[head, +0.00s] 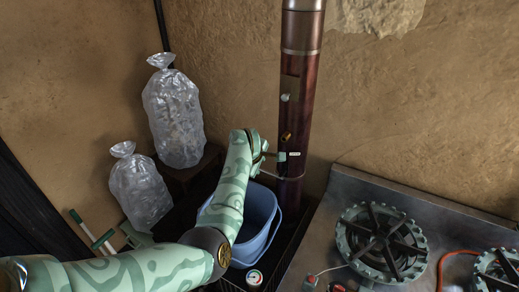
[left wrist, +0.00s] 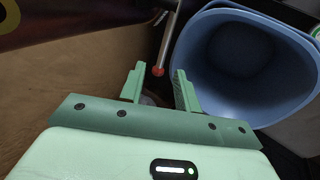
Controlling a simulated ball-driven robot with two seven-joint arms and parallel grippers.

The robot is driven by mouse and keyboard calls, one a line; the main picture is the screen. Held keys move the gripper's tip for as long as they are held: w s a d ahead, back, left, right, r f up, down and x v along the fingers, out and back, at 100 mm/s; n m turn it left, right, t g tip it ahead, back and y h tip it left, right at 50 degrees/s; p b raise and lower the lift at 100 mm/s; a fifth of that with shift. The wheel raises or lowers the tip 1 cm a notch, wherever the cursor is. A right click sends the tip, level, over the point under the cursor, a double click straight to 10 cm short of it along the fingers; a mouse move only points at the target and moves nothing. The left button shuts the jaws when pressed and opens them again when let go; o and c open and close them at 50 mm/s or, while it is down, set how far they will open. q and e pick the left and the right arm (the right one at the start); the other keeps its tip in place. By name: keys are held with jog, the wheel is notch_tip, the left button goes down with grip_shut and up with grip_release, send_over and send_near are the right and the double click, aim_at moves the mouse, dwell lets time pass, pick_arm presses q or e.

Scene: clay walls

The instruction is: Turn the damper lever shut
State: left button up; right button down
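The damper lever (left wrist: 167,45) is a thin metal rod with a red tip, reaching down from the top in the left wrist view. The dark red stove pipe (head: 298,100) stands upright in the head view, and part of it shows at the top left of the left wrist view (left wrist: 60,20). My left gripper (left wrist: 160,70) is open, with the lever's red tip between its two fingers and a gap on each side. In the head view my left gripper (head: 270,156) is beside the lower pipe, and the lever cannot be told apart there. My right gripper is not in view.
A blue bucket (head: 262,215) stands below my left arm, close to the pipe. Two clear bags (head: 173,115) are at the left. A metal stove top with black burners (head: 380,240) is at the right. A small gauge (head: 254,278) is at the bottom.

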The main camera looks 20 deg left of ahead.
pick_arm(q)
jog(key=p+v, duration=0.1)
jog(key=v, duration=0.5)
jog(key=shift+d+r, duration=0.15)
jog(key=shift+d, duration=0.05)
